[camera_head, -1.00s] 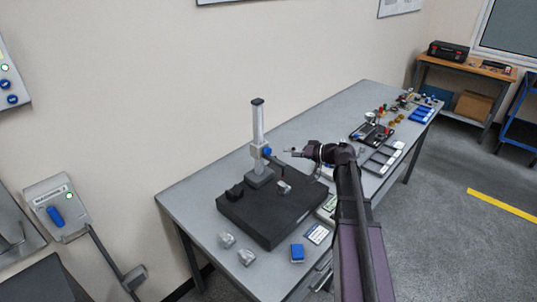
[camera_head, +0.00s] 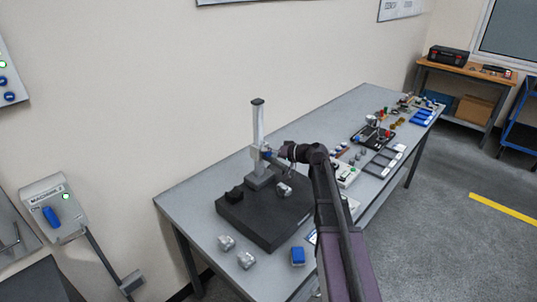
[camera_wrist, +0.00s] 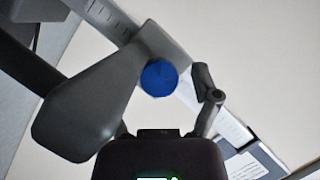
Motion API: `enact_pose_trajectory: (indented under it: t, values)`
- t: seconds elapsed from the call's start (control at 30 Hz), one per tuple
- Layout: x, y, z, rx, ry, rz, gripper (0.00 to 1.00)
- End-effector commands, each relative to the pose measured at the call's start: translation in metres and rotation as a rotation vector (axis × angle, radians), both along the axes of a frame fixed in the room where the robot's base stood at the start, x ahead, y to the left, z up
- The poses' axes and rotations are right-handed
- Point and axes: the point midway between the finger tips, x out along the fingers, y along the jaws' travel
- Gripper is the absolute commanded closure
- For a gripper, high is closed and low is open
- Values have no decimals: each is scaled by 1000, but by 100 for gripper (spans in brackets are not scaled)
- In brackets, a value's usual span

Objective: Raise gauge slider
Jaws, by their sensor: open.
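The height gauge stands on the dark granite plate (camera_head: 248,222), with a silver upright column (camera_head: 258,122). Its slider (camera_head: 256,152) sits partway up the column. The wrist view shows the slider's round blue knob (camera_wrist: 159,77) in front of the scaled column (camera_wrist: 105,14). My gripper (camera_head: 273,155) is open at the slider's right side. In the wrist view one finger shows right of the knob; the other is hard to make out near a large grey rounded part (camera_wrist: 80,110) at left. I cannot tell whether the fingers touch the knob.
Trays (camera_head: 384,161) and tools stand farther right.

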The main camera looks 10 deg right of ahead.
Motion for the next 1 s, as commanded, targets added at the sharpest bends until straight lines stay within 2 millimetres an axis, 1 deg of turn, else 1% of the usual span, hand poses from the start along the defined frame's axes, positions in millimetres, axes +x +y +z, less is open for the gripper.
enact_pose_trajectory:
  t: [0.1, 0.13, 0.17, 0.2, 0.27, 0.3, 0.37, 0.4, 0.57, 0.67, 1.0]
  values:
    - [0, 0, 0, 0, 0, 0, 21]
    - [0, 0, 0, 0, 0, 0, 26]
    - [0, 0, 0, 0, 0, 0, 35]
    - [0, 0, 0, 0, 0, 0, 47]
    - [0, 0, 0, 0, 0, 0, 65]
    - [0, 0, 0, 1, 0, 1, 77]
    - [-1, 0, 0, 2, 1, 2, 95]
    - [-1, 0, 0, 2, 1, 2, 100]
    - [-1, 2, 2, 3, 2, 5, 100]
    - [-2, 2, 7, 4, 2, 6, 100]
    - [-2, 4, 37, 7, 2, 9, 100]
